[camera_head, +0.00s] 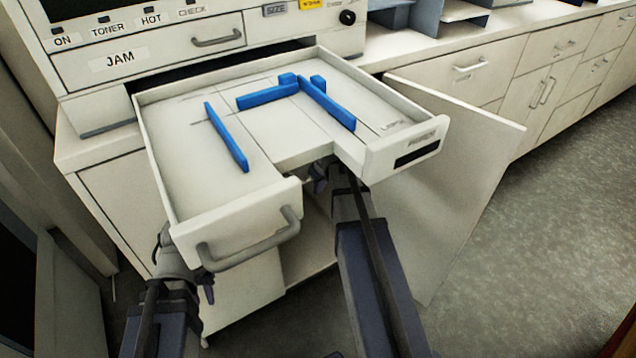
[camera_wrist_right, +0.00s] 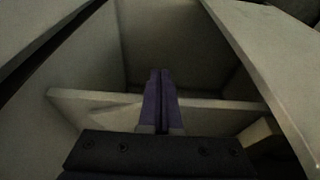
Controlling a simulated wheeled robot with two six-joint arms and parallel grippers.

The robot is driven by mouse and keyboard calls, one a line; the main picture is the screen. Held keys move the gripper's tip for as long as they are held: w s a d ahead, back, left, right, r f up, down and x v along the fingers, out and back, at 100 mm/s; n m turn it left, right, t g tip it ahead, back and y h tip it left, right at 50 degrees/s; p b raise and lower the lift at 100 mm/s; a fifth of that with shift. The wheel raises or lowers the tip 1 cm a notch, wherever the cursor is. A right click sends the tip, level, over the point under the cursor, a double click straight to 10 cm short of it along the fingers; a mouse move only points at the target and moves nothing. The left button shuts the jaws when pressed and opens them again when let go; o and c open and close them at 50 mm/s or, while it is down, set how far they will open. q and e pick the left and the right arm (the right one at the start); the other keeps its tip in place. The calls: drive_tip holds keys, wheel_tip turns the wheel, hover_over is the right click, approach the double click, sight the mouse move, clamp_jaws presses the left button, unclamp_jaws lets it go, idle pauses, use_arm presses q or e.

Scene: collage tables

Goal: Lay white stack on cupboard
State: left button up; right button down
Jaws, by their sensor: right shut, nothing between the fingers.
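I make out no separate white stack in either view. The cupboard (camera_head: 110,190) is the white cabinet under the copier, with its right door (camera_head: 455,165) and a front door (camera_head: 240,295) swung open. In the right wrist view, a shelf (camera_wrist_right: 220,104) crosses its dim inside. My right gripper (camera_wrist_right: 160,75) is shut and empty, pointing into the cupboard above that shelf. In the head view it is partly hidden below the tray's notch (camera_head: 320,182). My left gripper (camera_head: 192,280) is low by the tray's front left corner; its fingers are mostly hidden.
The copier's paper tray (camera_head: 200,222) is pulled out over the cupboard, with blue guides (camera_head: 227,137) on its bare-looking floor. Its grey handle (camera_head: 250,245) juts forward. A white counter with drawers (camera_head: 470,75) runs along the right. The grey floor (camera_head: 540,230) there is clear.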

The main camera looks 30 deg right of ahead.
drive_tip(key=p+v, duration=0.7)
drive_tip(key=v, duration=0.2)
drive_tip(key=shift+w, duration=0.2)
drive_tip(key=shift+a, duration=0.15)
